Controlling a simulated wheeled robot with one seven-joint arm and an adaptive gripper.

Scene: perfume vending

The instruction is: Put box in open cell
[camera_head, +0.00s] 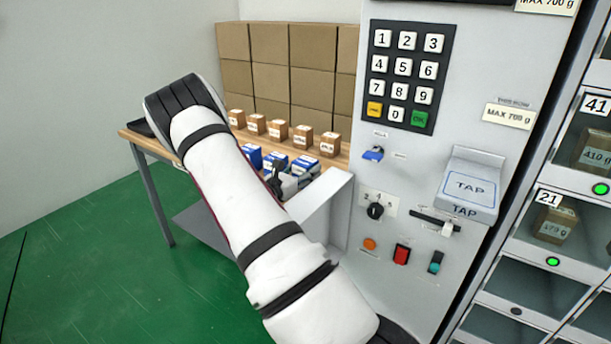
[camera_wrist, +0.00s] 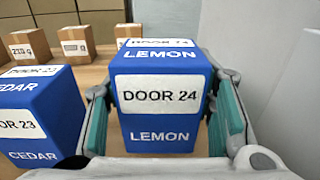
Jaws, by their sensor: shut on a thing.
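A blue box (camera_wrist: 160,97) labelled LEMON and DOOR 24 stands upright in the middle of the wrist view. My gripper (camera_wrist: 163,118) has its teal-padded fingers on both sides of this box and is shut on it. In the head view my gripper (camera_head: 284,183) is small and partly hidden by my arm, at the blue boxes on the wooden table. At the right of the head view is a locker of numbered cells. Cell 41 (camera_head: 597,104) and cell 21 (camera_head: 548,198) hold brown boxes. Lower cells (camera_head: 530,285) look empty. I cannot tell which cell is open.
A blue CEDAR box (camera_wrist: 40,115) marked DOOR 23 stands close left of the held box. Small brown boxes (camera_head: 278,130) line the wooden table (camera_head: 150,140), with large cartons (camera_head: 285,90) behind. The grey keypad panel (camera_head: 410,170) stands right of the table.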

